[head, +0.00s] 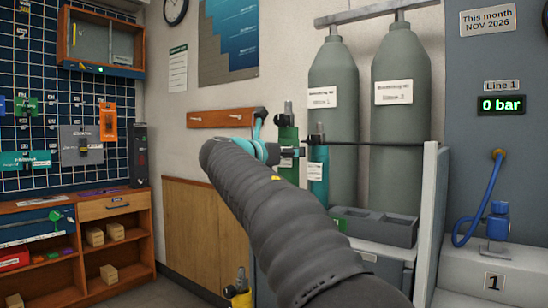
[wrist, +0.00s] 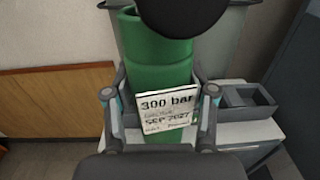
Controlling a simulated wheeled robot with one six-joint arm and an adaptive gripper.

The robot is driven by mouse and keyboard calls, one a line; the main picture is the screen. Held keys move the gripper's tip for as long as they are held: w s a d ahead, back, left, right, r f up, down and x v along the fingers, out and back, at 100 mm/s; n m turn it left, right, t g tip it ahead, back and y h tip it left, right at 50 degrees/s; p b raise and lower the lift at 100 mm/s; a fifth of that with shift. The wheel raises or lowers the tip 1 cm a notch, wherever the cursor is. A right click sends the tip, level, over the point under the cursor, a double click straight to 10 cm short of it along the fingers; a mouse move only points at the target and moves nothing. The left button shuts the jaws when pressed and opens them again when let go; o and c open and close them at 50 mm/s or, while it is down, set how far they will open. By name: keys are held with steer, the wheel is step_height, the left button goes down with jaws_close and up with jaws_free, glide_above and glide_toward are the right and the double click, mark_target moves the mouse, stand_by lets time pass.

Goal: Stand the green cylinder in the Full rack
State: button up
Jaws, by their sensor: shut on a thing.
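My gripper (head: 290,153) is shut on the green cylinder (head: 288,172), which is upright in the head view. In the wrist view the fingers of my gripper (wrist: 159,96) lie on both sides of the green cylinder (wrist: 158,62). Its white label (wrist: 167,110) reads "300 bar" and "SEP 2027". A dark round shape hides its top in the wrist view, and my arm hides its lower part in the head view. No rack marked Full can be read.
A teal cylinder (head: 318,178) stands just right of the green one. A grey compartment tray (head: 385,232) sits on a white cabinet to the right. Two tall grey cylinders (head: 334,110) stand behind. A yellow cylinder (head: 241,290) is low down, partly hidden by my arm.

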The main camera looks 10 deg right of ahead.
steer(key=s+d+r+m+g+h, duration=0.1)
steer(key=s+d+r, duration=0.15)
steer(key=d, duration=0.65)
steer(key=s+d+r+g, duration=0.1)
steer(key=s+d, duration=0.3)
steer(key=d, duration=0.4)
steer(key=s+d+r+m+h, duration=0.1)
steer(key=s+d+r, duration=0.15)
steer(key=d, duration=0.65)
step_height(320, 180, down, 7)
steer(key=b, duration=0.5)
steer(key=shift+s, duration=0.2)
steer(key=shift+d+f+b, duration=0.1)
steer(key=shift+f+b, duration=0.5)
steer(key=shift+f, duration=0.05)
steer(key=o, duration=1.5)
steer(key=v, duration=1.2)
steer(key=shift+r, duration=0.2)
